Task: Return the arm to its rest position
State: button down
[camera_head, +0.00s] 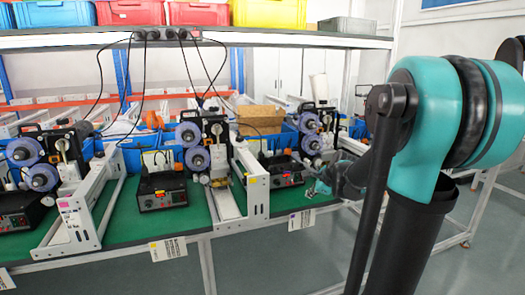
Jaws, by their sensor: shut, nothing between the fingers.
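My arm, with teal and black links, fills the right side of the head view and reaches left over the bench. My gripper (312,191) is small and far off at the end of the arm. It is low over the green bench top (225,224), near its front right, beside the rightmost black control box (286,172). It is shut, with nothing seen in it. I cannot tell whether it touches the bench. The dark wrist link hides part of the bench behind it.
Coder machines with blue-grey reels (197,158) stand in a row, split by white metal frames (250,185). A shelf (200,40) above holds coloured crates (270,13), with cables hanging below. A cardboard box (260,118) sits behind. The floor (480,255) at the lower right is clear.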

jog(key=s+f+n+g+h, duration=0.1)
jog(key=s+f+n, duration=0.3)
jog(key=s+n, duration=0.3)
jog(key=s+f+n+g+h, duration=0.1)
jog(key=s+f+n, duration=0.3)
jog(key=s+n, duration=0.3)
jog(key=s+f+n+g, duration=0.1)
jog(key=s+f+n, duration=0.4)
jog(key=s, duration=0.7)
jog(key=shift+s+a+n+g+h, duration=0.3)
jog(key=shift+s+a+n+h, duration=0.1)
jog(key=shift+n, duration=0.5)
